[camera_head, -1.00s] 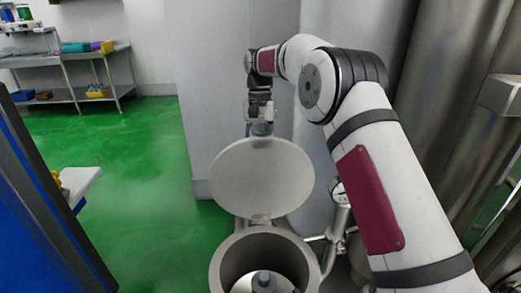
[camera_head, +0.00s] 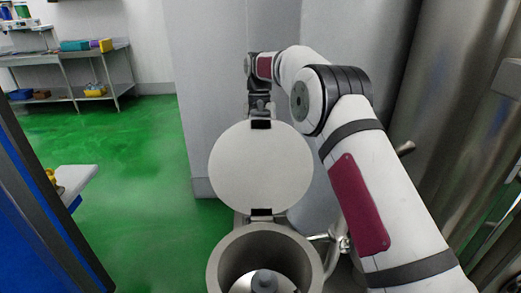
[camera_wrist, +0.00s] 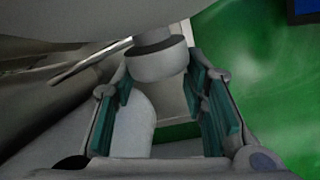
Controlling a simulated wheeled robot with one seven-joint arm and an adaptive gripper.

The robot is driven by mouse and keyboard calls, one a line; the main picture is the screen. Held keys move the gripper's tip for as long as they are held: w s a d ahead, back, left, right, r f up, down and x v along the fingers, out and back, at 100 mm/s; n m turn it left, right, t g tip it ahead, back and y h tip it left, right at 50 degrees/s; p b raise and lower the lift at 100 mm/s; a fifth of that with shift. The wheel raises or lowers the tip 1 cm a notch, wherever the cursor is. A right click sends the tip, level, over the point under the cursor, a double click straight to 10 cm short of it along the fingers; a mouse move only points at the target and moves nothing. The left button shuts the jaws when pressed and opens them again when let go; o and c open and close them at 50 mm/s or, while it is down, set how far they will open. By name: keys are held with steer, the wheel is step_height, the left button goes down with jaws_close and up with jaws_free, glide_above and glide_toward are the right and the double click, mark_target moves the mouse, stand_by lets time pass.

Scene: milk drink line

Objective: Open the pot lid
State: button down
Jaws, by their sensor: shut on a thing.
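The pot (camera_head: 221,258) stands at the bottom centre of the head view, with its mouth uncovered and a grey fitting (camera_head: 265,281) visible inside. Its round grey lid (camera_head: 260,170) stands raised, near upright, on the hinge (camera_head: 262,213) at the pot's far rim, with its flat inner face toward the camera. My gripper (camera_head: 260,110) is at the lid's top edge, partly hidden behind it. In the wrist view my gripper (camera_wrist: 163,85) has its teal-padded fingers on either side of the lid's round grey knob (camera_wrist: 157,62), shut on it.
A steel tank or column (camera_head: 455,90) and pipes stand close on the right. A grey wall panel (camera_head: 215,90) is behind the lid. Blue equipment (camera_head: 30,220) is at the left edge. Green floor (camera_head: 145,190) lies open between it and the pot.

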steer(key=c, duration=1)
jaws_free()
steer(key=shift+s+a, duration=0.1)
steer(key=shift+a, duration=0.5)
steer(key=shift+o, duration=0.2)
steer(key=shift+d, duration=0.15)
steer(key=shift+d+r, duration=0.1)
step_height(320, 180, up, 10)
